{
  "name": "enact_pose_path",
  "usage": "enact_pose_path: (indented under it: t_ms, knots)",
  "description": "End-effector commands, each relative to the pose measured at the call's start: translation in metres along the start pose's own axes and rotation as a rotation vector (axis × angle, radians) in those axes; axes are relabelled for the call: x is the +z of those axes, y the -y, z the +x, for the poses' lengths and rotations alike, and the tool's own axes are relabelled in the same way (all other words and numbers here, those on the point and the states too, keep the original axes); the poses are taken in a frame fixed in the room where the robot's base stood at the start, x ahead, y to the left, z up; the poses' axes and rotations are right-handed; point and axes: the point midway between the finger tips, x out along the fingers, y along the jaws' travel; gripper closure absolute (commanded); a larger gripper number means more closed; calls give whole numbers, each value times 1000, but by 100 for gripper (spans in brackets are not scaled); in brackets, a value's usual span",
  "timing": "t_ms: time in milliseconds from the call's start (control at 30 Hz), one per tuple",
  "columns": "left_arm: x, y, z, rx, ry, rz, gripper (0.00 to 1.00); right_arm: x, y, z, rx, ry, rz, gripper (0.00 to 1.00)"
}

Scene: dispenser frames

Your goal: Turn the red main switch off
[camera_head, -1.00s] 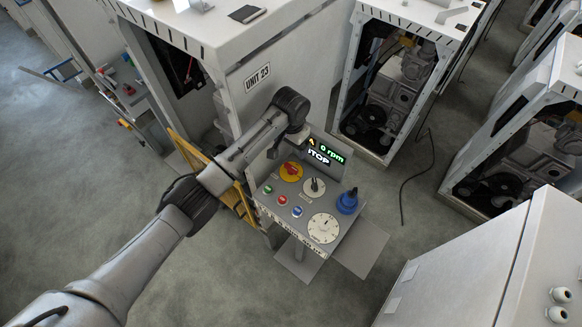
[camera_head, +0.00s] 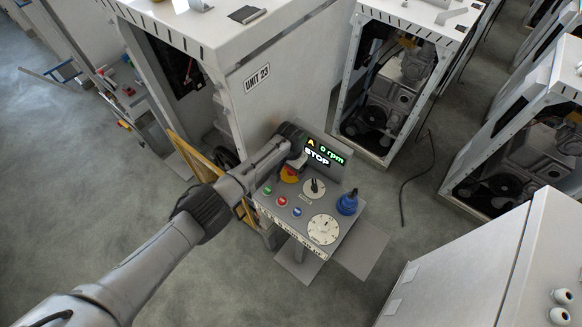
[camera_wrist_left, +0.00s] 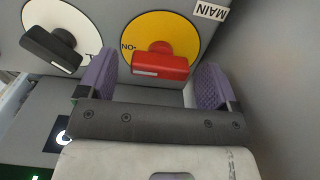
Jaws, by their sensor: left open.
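The red main switch (camera_head: 289,177) on its yellow disc sits at the back left of the control panel (camera_head: 268,203). My left gripper (camera_head: 297,164) is over it and hides part of it. In the left wrist view, the red handle (camera_wrist_left: 165,66) lies sideways on the yellow disc (camera_wrist_left: 160,22), its white mark on the left, on the side of the upside-down ON label. My left gripper (camera_wrist_left: 156,80) is open, one purple finger pad on each side of the handle, with gaps visible. My right gripper is not in view.
A black selector knob (camera_head: 314,187) is right of the switch and also shows in the left wrist view (camera_wrist_left: 50,48). Coloured buttons (camera_head: 282,201), a white dial (camera_head: 323,229) and a blue knob (camera_head: 347,203) share the panel. The display (camera_head: 323,153) reads 0 rpm, STOP.

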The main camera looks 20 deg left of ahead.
Motion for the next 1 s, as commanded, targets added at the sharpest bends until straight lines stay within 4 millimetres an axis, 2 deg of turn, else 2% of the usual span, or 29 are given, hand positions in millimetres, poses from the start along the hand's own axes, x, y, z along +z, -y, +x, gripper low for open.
enact_pose_path:
  t_ms: [400,900,1000]
  knots:
    - [0,0,5,0,0,0,15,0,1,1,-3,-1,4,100]
    - [0,0,5,0,0,0,62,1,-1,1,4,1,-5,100]
    - [0,0,5,0,0,-1,64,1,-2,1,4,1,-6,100]
